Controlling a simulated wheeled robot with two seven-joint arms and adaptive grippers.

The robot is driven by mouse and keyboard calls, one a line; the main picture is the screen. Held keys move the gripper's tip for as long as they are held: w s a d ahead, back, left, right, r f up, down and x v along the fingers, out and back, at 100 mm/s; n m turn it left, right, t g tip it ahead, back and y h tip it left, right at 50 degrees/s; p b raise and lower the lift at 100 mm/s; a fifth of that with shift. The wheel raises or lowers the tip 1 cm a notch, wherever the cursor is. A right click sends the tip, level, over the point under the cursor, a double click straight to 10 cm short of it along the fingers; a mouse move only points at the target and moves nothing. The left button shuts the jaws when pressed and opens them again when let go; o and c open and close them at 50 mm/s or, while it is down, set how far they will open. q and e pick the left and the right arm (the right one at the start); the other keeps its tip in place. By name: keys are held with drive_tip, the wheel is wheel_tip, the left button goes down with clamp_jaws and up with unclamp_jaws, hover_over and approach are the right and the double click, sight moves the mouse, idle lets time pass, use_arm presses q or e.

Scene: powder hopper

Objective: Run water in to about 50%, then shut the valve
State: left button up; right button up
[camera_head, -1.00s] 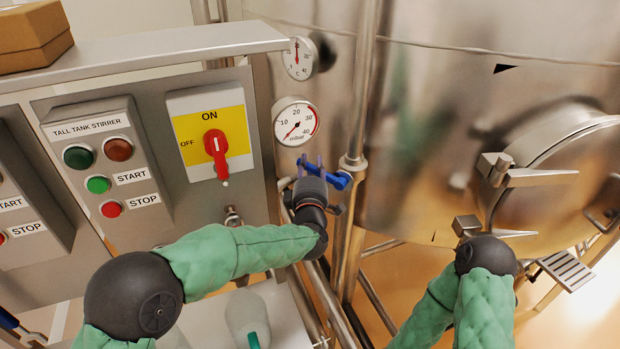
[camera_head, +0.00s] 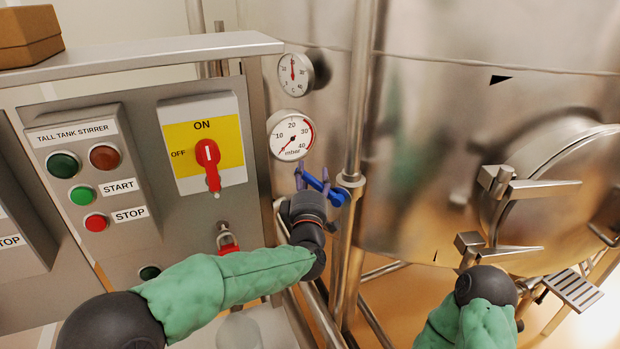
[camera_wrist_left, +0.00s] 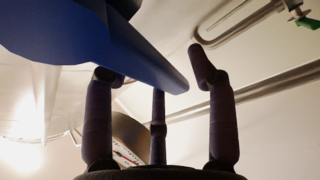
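The blue valve handle (camera_head: 337,197) is beside the vertical pipe, below the mbar dial, in the head view. It slopes down to the right. My left gripper (camera_head: 313,178) is at the handle, with its thin purple fingers spread around it. In the left wrist view, the fingers (camera_wrist_left: 160,85) stand apart and the blue handle (camera_wrist_left: 60,40) crosses close to their tips; contact is unclear. The steel tank (camera_head: 430,120) fills the right side; its contents are hidden. The mbar dial (camera_head: 291,135) has its needle low at the lower left. My right gripper is out of sight.
A steel panel with a red switch (camera_head: 208,160) on a yellow plate and a stirrer button box (camera_head: 90,165) stands at the left. A round hatch with clamps (camera_head: 500,185) juts from the tank near my right arm. A brown box (camera_head: 28,37) sits on the panel top.

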use_arm(q)
drive_tip(key=shift+s, duration=0.1)
drive_tip(key=v, duration=1.1)
drive_tip(key=shift+s, duration=0.4)
drive_tip(key=shift+f, duration=0.15)
idle(1.0)
